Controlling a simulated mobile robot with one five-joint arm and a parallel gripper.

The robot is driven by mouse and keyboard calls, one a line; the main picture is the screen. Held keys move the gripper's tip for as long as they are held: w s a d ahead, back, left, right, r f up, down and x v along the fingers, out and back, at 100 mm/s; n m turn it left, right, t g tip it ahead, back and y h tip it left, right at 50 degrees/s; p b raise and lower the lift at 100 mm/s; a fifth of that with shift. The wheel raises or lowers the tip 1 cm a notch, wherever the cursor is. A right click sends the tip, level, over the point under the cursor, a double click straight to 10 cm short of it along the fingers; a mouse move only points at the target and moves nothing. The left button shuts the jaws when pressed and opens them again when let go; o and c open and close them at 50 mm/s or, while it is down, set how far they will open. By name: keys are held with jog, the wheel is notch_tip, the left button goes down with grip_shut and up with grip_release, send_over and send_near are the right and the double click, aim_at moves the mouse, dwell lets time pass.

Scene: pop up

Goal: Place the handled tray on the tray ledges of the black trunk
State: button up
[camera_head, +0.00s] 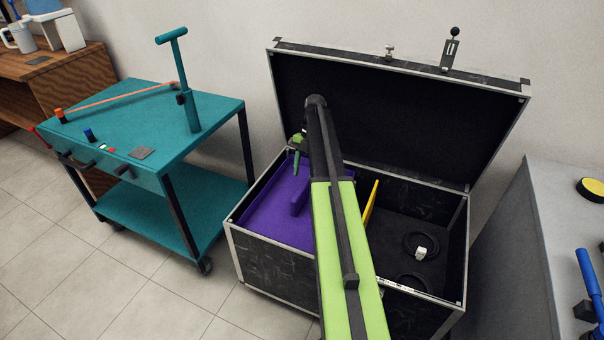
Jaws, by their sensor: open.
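The black trunk (270,270) stands open in the middle, its lid (400,110) raised at the back. The purple handled tray (265,222) sits inside the left part of the trunk's opening, a little below the rim. Its purple handle (299,198) stands up near the tray's middle, beside my arm. My green and black arm reaches over the trunk from the front. My gripper (297,160) is open above the tray's back edge, apart from the handle. My arm hides the tray's right part, and I cannot see the ledges under it.
A yellow piece (370,203) stands upright right of my arm in the trunk. A teal cart (150,120) stands left, a grey counter (560,240) right.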

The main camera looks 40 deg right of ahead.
jog(key=shift+f, duration=0.1)
jog(key=s+a+m+h, duration=0.1)
jog(key=s+a+m, duration=0.2)
jog(key=a+m, duration=0.5)
jog(key=s+a+f+m+t+h, duration=0.1)
jog(key=s+a+m, duration=0.3)
jog(key=a, duration=1.2)
jog(key=s+a+m+t+h, duration=0.1)
jog(key=s+a+m, duration=0.3)
jog(key=a+m, duration=0.8)
jog(key=shift+s+a+f+h, duration=0.15)
jog(key=shift+s+f+h, duration=0.1)
jog(key=shift+f+h, duration=0.2)
